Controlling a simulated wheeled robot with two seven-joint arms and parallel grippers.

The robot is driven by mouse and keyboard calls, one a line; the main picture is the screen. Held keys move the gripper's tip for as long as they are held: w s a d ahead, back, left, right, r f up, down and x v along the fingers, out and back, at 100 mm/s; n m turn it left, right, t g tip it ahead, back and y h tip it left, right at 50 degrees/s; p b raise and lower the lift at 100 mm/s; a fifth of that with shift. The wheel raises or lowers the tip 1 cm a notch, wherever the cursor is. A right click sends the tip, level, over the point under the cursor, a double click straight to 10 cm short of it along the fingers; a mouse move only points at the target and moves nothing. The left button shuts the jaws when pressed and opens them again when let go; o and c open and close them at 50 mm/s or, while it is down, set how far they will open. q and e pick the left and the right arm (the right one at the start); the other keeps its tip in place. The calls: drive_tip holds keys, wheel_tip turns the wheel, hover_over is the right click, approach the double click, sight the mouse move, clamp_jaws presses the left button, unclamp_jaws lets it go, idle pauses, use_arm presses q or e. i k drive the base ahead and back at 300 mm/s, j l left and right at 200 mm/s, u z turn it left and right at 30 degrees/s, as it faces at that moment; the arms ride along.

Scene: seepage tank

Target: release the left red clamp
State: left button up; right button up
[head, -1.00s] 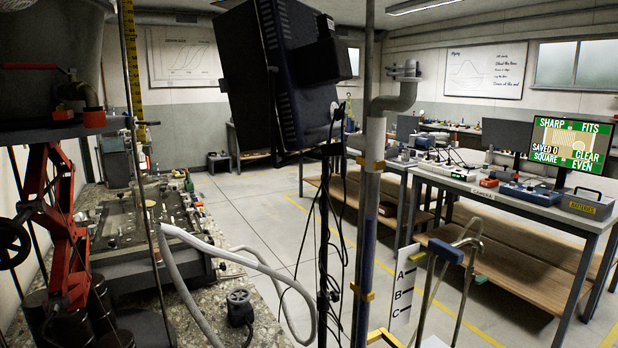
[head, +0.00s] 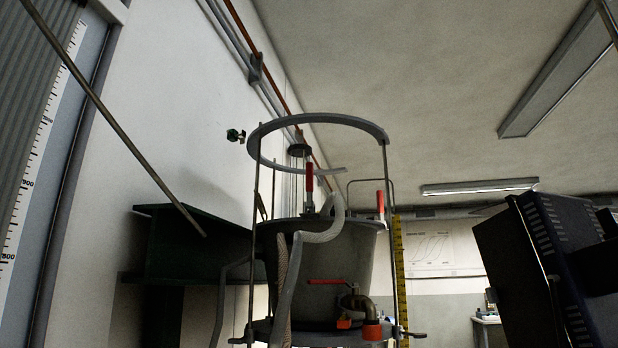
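A grey tank (head: 330,255) stands ahead inside a frame of thin rods with a grey ring (head: 330,117) on top. Two upright red clamp handles show at its rim. The left red clamp (head: 309,178) stands at the middle of the rim, beside a pale hose. The right red clamp (head: 380,203) stands at the right edge of the rim. I cannot tell whether either clamp is fastened. Neither of my grippers is in view.
A pale hose (head: 322,235) loops over the tank rim and hangs down its front. A red-levered valve (head: 352,300) sits low on the tank. A dark beam (head: 200,245) stands at left, a yellow scale (head: 400,270) right of the tank, and a dark monitor (head: 525,265) at far right.

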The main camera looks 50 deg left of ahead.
sight(309, 180)
drive_tip(key=u, duration=1)
